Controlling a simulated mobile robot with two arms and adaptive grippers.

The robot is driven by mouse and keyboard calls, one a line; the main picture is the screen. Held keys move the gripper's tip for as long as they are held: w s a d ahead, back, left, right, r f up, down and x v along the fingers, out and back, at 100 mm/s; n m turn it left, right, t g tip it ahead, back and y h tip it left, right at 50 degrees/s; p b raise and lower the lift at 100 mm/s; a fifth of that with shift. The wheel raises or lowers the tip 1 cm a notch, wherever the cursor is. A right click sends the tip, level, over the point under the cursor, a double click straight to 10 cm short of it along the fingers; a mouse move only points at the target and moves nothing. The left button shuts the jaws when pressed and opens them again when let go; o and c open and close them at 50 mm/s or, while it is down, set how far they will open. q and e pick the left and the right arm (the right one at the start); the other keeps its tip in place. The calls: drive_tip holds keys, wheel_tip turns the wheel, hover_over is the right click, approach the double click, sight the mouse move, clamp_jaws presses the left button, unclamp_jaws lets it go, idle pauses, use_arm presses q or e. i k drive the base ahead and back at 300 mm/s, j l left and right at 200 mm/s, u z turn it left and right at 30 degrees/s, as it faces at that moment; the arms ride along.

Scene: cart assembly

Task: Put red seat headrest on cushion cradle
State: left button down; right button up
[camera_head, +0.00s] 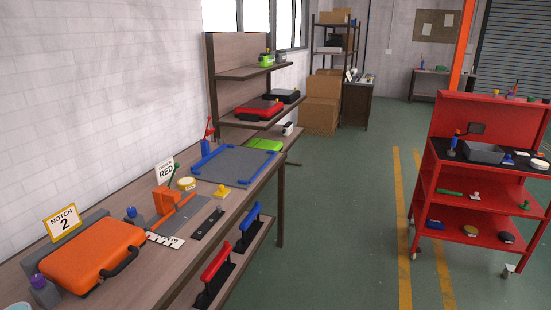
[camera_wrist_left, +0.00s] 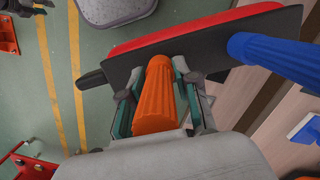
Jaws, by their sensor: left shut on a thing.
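In the left wrist view a red pad with a dark plate (camera_wrist_left: 232,50), which looks like the red seat headrest, lies across the top. An orange ribbed post (camera_wrist_left: 160,92) meets the plate, and a blue ribbed post (camera_wrist_left: 270,55) meets it farther right. My left gripper (camera_wrist_left: 160,100) is shut around the orange post. Neither gripper shows in the head view. I cannot tell for sure which thing is the cushion cradle.
In the head view a long bench holds an orange case (camera_head: 92,255) and a blue-edged grey tray (camera_head: 262,166). Red and blue handled items (camera_head: 216,262) sit on its lower shelf. A red cart (camera_head: 440,170) stands at the right. Green floor (camera_head: 340,220) between them is clear.

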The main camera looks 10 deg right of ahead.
sight(234, 164)
drive_tip(key=i+l+z, duration=0.15)
drive_tip(key=i+l, duration=0.15)
drive_tip(key=i, duration=0.15)
drive_tip(key=i+l+z, duration=0.1)
drive_tip(key=i+l, duration=0.15)
drive_tip(key=i, duration=0.2)
drive_tip(key=i+l+z, duration=0.15)
drive_tip(key=i, duration=0.35)
